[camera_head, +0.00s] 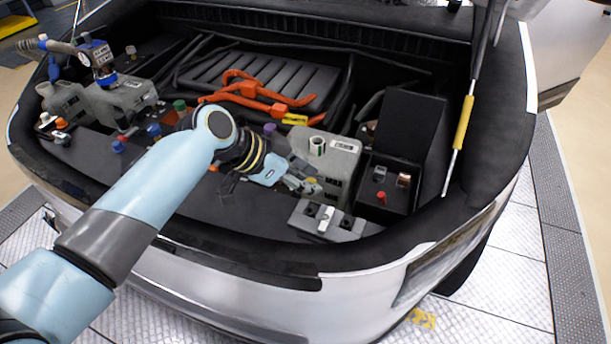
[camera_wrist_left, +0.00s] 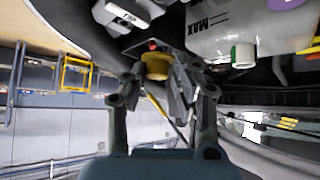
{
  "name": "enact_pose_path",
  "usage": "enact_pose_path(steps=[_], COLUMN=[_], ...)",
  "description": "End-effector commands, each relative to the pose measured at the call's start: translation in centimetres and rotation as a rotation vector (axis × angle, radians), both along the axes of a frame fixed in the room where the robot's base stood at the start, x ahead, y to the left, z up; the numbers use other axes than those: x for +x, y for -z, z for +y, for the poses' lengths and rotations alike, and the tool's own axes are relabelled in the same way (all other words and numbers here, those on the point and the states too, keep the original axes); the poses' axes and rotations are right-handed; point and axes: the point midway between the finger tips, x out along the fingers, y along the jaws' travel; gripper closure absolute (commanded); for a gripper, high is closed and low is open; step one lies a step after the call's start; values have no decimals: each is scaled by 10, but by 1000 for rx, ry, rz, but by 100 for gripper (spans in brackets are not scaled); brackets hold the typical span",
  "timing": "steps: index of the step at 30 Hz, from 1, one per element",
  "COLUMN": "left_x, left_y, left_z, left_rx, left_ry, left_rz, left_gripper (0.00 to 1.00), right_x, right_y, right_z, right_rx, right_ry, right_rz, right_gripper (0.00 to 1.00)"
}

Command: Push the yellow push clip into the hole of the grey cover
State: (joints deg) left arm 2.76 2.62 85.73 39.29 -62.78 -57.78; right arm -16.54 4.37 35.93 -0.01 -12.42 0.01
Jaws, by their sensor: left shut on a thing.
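My left gripper (camera_head: 304,186) is over the front right of the car's open compartment, beside the grey tank. It is shut on the yellow push clip (camera_wrist_left: 157,66), which shows between its fingertips in the left wrist view. In the head view only a small bit of yellow (camera_head: 311,181) shows at the fingers. A grey block (camera_head: 345,230) with dark openings and a white piece on top lies just in front of the gripper, apart from it. I cannot tell whether it is the grey cover, and no hole is clearly seen under the clip. My right gripper is not in view.
A grey tank (camera_head: 340,163) marked MAX in the left wrist view (camera_wrist_left: 220,38) stands close behind the gripper. A black box (camera_head: 401,170) with small parts is at the right. Orange cables (camera_head: 250,92) lie behind. The compartment's front rim (camera_head: 240,262) is near.

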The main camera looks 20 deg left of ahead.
Motion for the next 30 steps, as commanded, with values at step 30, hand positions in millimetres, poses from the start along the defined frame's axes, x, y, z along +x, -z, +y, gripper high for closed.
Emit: enact_pose_path(steps=[30], left_x=[0], left_y=[48], left_z=[0], left_rx=[0], left_ry=[0], left_rz=[0], left_gripper=[86], right_x=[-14], right_y=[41], right_z=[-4], right_rx=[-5], right_ry=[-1], right_rz=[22], right_gripper=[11])
